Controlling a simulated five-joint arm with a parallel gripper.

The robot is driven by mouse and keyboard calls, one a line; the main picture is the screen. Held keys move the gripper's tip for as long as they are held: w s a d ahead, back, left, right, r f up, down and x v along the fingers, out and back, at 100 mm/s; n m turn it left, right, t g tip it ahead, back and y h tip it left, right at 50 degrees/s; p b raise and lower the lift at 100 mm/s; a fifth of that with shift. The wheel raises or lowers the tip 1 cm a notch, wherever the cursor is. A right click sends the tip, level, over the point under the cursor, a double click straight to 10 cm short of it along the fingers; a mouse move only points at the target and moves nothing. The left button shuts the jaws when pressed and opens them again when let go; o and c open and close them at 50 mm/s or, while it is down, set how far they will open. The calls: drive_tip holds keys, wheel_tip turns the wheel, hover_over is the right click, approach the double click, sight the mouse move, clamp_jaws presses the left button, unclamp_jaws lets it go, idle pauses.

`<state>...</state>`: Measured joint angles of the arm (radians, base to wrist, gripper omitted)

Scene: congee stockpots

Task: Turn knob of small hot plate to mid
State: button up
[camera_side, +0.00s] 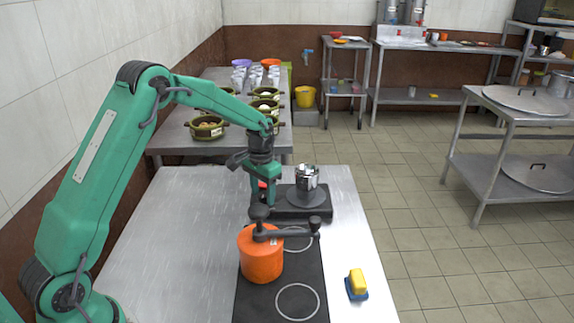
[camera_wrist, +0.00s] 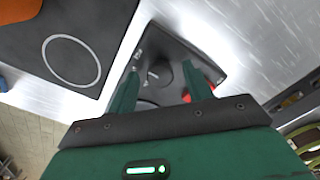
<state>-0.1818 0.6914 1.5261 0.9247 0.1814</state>
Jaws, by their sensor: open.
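The small hot plate (camera_side: 318,214) is a black slab on the steel table, with a shiny metal pot (camera_side: 307,177) on its round burner. Its dark round knob (camera_wrist: 158,75) shows in the wrist view between my two green fingers, with pale markings on the black top (camera_wrist: 178,45) nearby. My gripper (camera_side: 262,203) is open at the left end of the hot plate, pointing down; it also shows in the wrist view (camera_wrist: 160,67). The fingers lie on either side of the knob with gaps. The knob's setting is too small to read, and the arm hides it in the side view.
An orange pot (camera_side: 261,262) with a dark crank-like top stands on a black cooktop (camera_side: 255,302) in front of the hot plate. A yellow-and-blue sponge (camera_side: 357,283) lies to the right. The table's left side (camera_side: 180,235) is clear. A red item (camera_wrist: 211,87) shows beside the fingers.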

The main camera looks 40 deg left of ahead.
drive_tip(key=shift+c, duration=0.3)
drive_tip(key=c, duration=0.9)
drive_tip(key=shift+n, duration=0.4)
drive_tip(key=n, duration=0.8)
drive_tip(key=shift+w+r, duration=0.1)
drive_tip(key=o, duration=1)
drive_tip(key=shift+c, duration=0.2)
